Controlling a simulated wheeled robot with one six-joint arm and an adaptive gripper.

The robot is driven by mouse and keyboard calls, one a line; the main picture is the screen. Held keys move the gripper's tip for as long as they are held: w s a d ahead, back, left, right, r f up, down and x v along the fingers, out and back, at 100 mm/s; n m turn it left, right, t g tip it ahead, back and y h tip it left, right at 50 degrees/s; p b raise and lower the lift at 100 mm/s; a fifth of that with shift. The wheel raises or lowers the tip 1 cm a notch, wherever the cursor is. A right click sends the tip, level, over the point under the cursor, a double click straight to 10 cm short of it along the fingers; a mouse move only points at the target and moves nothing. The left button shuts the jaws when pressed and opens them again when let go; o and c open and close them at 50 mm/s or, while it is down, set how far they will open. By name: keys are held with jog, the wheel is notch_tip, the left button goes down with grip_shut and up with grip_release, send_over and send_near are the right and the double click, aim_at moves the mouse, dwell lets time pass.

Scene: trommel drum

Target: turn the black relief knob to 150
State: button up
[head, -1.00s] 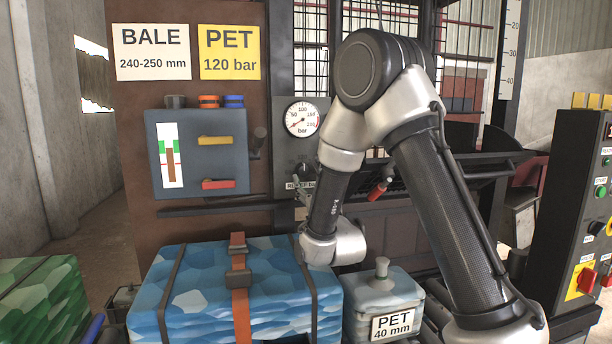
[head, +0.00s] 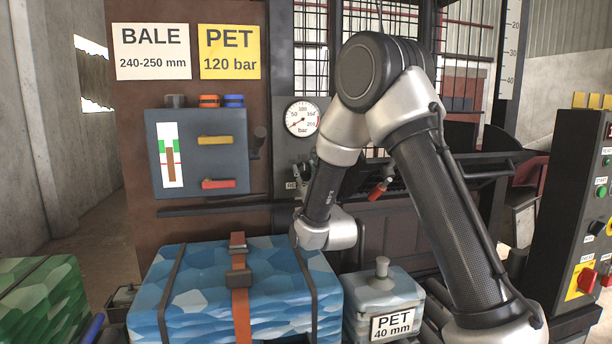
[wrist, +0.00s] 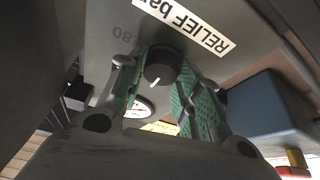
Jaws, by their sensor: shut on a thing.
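The black relief knob (wrist: 162,64) sits on a grey panel (wrist: 225,50) under a white "RELIEF bar" label (wrist: 185,20). In the wrist view, my gripper (wrist: 158,82) has its green-padded fingers on both sides of the knob and is shut on it. A white mark on the knob points toward the bottom of the picture. In the head view, my arm hides the knob and most of my gripper. The round pressure gauge (head: 302,118) above reads near the low end.
A blue-grey box (head: 200,152) with yellow and red levers is left of the panel. A red-handled lever (head: 378,190) is to the right. A blue strapped bale (head: 205,285) and a "PET 40 mm" block (head: 383,298) are below my arm.

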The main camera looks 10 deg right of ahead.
jog(key=shift+m, duration=0.4)
jog(key=m+h, duration=0.2)
jog(key=m, duration=0.1)
jog(key=m+h, duration=0.2)
jog(key=m, duration=0.1)
jog(key=shift+a, duration=0.15)
jog(key=m+h, duration=0.1)
jog(key=m, duration=0.2)
jog(key=m+g+h, duration=0.1)
jog(key=m, duration=0.3)
jog(key=shift+h, duration=0.4)
jog(key=shift+m, duration=0.3)
jog(key=o, duration=1)
jog(key=v, duration=1.2)
jog(key=shift+a+r, duration=0.2)
